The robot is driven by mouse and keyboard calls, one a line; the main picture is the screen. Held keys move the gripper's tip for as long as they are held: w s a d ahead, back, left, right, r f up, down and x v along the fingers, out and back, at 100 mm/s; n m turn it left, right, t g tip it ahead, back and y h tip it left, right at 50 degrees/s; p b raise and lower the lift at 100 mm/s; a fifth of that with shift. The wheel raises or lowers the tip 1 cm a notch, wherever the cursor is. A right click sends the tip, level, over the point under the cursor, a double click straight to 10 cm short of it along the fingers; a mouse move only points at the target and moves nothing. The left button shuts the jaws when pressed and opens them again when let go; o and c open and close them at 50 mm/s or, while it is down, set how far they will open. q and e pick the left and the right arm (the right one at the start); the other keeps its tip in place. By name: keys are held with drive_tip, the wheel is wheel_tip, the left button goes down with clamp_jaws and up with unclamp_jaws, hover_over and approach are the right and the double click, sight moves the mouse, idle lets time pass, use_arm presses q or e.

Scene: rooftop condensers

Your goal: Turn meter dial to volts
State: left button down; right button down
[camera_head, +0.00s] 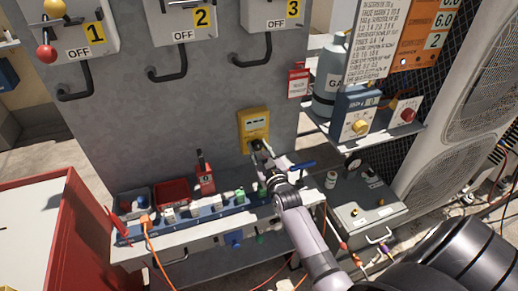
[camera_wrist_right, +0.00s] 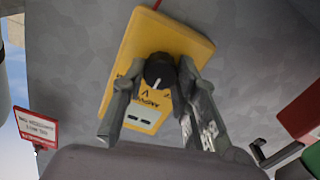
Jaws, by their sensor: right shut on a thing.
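The yellow meter (camera_head: 254,122) is mounted on the grey panel and also fills the upper middle of the right wrist view (camera_wrist_right: 188,42), tilted there. Its black dial (camera_wrist_right: 159,69) has a white pointer line. Lettering around the dial is partly covered by my fingers, and I cannot read which mark it points to. My right gripper (camera_head: 262,151) reaches the lower part of the meter. In the right wrist view its two fingers (camera_wrist_right: 160,78) are shut on the dial from both sides. The dial is mostly hidden in the head view. My left gripper is not in view.
Switch boxes with handles (camera_head: 181,62) are above. A blue box (camera_head: 352,115) and a gas cylinder (camera_head: 328,85) stand to the right.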

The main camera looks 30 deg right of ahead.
drive_tip(key=c, duration=1.2)
unclamp_jaws()
drive_tip(key=shift+c, duration=0.2)
drive_tip(key=v, duration=1.2)
drive_tip(key=shift+f, duration=0.15)
